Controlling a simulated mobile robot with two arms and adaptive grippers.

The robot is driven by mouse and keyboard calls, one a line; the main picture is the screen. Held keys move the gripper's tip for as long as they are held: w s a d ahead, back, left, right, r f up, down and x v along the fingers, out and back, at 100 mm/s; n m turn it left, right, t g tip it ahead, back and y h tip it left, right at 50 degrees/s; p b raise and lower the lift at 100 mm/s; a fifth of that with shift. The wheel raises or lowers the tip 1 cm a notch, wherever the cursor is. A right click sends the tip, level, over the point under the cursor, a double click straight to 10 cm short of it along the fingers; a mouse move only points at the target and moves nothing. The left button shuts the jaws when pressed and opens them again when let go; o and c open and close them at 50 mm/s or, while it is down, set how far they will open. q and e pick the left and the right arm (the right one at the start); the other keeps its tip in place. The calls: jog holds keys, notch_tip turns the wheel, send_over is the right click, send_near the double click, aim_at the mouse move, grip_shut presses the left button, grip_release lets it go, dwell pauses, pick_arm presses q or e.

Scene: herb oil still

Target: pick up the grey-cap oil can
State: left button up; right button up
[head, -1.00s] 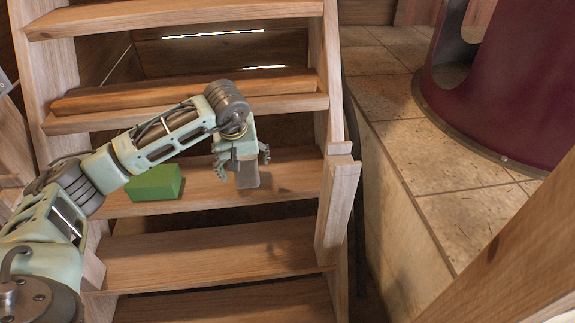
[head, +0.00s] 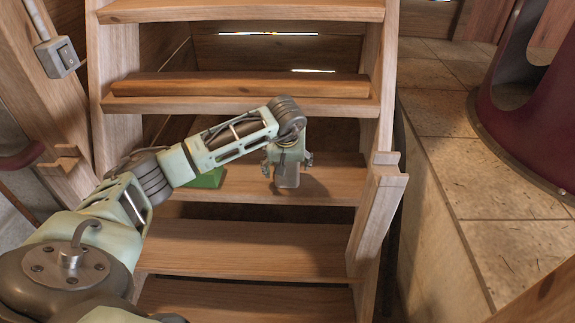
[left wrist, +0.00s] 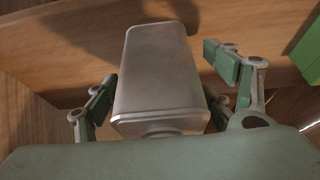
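A grey metal can (head: 287,177) is below my left gripper (head: 288,163), above or on a wooden step; contact with the step is unclear. In the left wrist view the grey can (left wrist: 160,75) lies between the two green fingers of my left gripper (left wrist: 160,100), its round grey cap end toward the palm. The left finger is close beside the can. The right finger is splayed, with a gap at its tip. The left gripper looks open around the can. My right gripper is not in view.
A green box (head: 207,180) is left of the can, partly behind my arm; it also shows in the left wrist view (left wrist: 310,50). A wooden beam (head: 240,86) lies on the step above. A tiled ledge (head: 440,150) and a dark red vessel (head: 530,130) are at right.

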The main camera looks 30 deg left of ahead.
pick_arm(q)
jog(key=c, duration=1.3)
jog(key=shift+c, duration=0.2)
